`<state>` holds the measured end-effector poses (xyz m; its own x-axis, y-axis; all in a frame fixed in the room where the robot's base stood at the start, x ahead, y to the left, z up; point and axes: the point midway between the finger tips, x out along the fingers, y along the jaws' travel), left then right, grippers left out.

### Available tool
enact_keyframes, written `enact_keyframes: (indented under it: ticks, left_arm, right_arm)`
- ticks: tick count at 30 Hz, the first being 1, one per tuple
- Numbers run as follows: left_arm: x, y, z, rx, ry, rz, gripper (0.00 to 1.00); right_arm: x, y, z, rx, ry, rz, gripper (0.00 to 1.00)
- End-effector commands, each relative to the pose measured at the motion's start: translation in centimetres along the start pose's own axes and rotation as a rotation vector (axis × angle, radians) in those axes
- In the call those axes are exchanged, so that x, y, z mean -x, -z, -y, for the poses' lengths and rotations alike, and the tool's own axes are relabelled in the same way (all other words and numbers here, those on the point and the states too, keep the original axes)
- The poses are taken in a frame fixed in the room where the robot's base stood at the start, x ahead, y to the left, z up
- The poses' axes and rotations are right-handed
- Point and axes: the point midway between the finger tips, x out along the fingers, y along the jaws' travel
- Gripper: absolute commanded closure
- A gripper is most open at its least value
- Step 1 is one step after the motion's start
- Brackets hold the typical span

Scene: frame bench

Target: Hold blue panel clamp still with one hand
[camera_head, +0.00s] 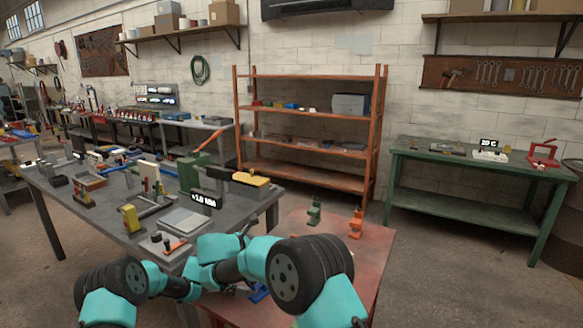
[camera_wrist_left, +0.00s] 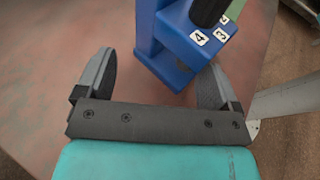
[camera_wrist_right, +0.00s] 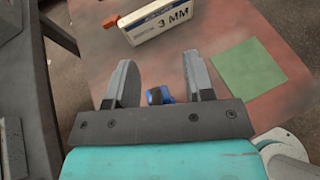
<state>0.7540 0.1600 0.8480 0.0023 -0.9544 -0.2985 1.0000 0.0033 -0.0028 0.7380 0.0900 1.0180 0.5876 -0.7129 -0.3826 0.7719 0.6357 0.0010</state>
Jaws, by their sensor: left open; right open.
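The blue panel clamp (camera_wrist_left: 178,46) fills the upper middle of the left wrist view, with number labels 4 and 3 and a dark part at its top. My left gripper (camera_wrist_left: 160,60) is open, with the clamp's body and foot in front of and partly between its fingers. I cannot tell whether they touch. A small blue piece, likely the clamp, shows low in the head view (camera_head: 259,292), mostly behind my arms. My right gripper (camera_wrist_right: 159,57) is open, with a small blue and black piece (camera_wrist_right: 158,95) seen between its fingers.
The clamp stands on a reddish table (camera_head: 375,255). A box marked 3 MM (camera_wrist_right: 157,20) and a green square (camera_wrist_right: 249,68) lie there. A green clamp (camera_head: 314,212) and an orange clamp (camera_head: 356,222) stand at its back. A cluttered grey bench (camera_head: 110,212) is at the left.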

Motion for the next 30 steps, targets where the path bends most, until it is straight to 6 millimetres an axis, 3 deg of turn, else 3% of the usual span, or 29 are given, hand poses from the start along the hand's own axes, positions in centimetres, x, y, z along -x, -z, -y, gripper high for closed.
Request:
enact_keyframes:
  ticks: [6, 10, 26, 30]
  left_arm:
    - [4.3, -0.4, -0.2, -0.005, -0.006, 0.003, 0.13]
    - [6.0, -0.6, -0.2, -0.008, -0.005, 0.003, 0.13]
    - [7.1, -0.9, -0.3, -0.004, -0.011, 0.005, 0.13]
    - [8.6, -2.1, -1.2, 0.045, -0.071, 0.007, 0.13]
  right_arm:
    - [0.0, 0.0, 0.0, 0.0, 0.0, 0.0, 0.52]
    - [0.0, 0.0, 0.0, 0.0, 0.0, 0.0, 0.52]
    - [0.0, -0.1, 0.0, -0.005, -0.001, -0.003, 0.52]
    - [0.5, -0.9, 0.2, -0.054, -0.007, -0.039, 0.52]
